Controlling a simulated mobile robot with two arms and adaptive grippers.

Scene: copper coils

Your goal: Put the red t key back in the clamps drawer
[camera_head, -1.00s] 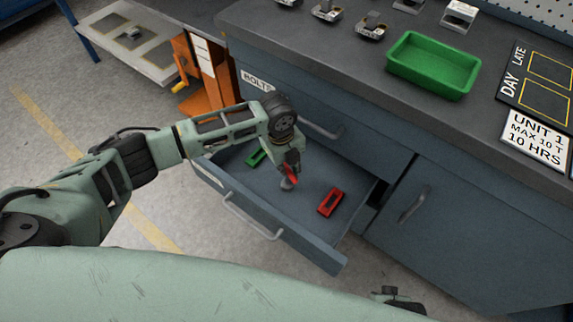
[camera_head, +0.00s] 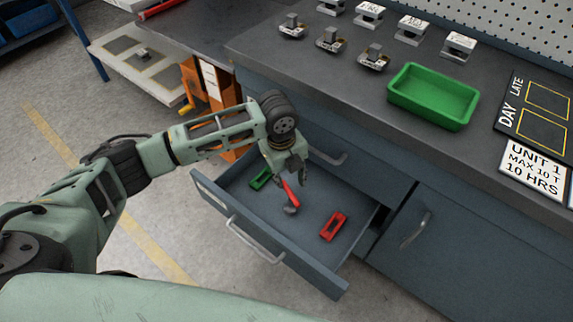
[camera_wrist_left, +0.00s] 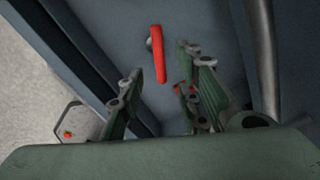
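The red t key (camera_head: 290,193) has a red shaft and a grey head. It is in the open lower drawer (camera_head: 238,211), between the green and red pieces, just under my left gripper (camera_head: 290,174). In the left wrist view the red shaft (camera_wrist_left: 158,54) shows beyond and between the spread fingers of my left gripper (camera_wrist_left: 162,92), and neither finger appears to close on it. I cannot tell whether the key lies fully flat. The drawer's label is not readable from here. My right gripper is not in view.
A green piece (camera_head: 260,179) and a red rectangular piece (camera_head: 333,226) lie in the drawer. The worktop above holds a green tray (camera_head: 398,95) and several small metal parts. A closed cabinet door (camera_head: 440,245) is right of the drawer.

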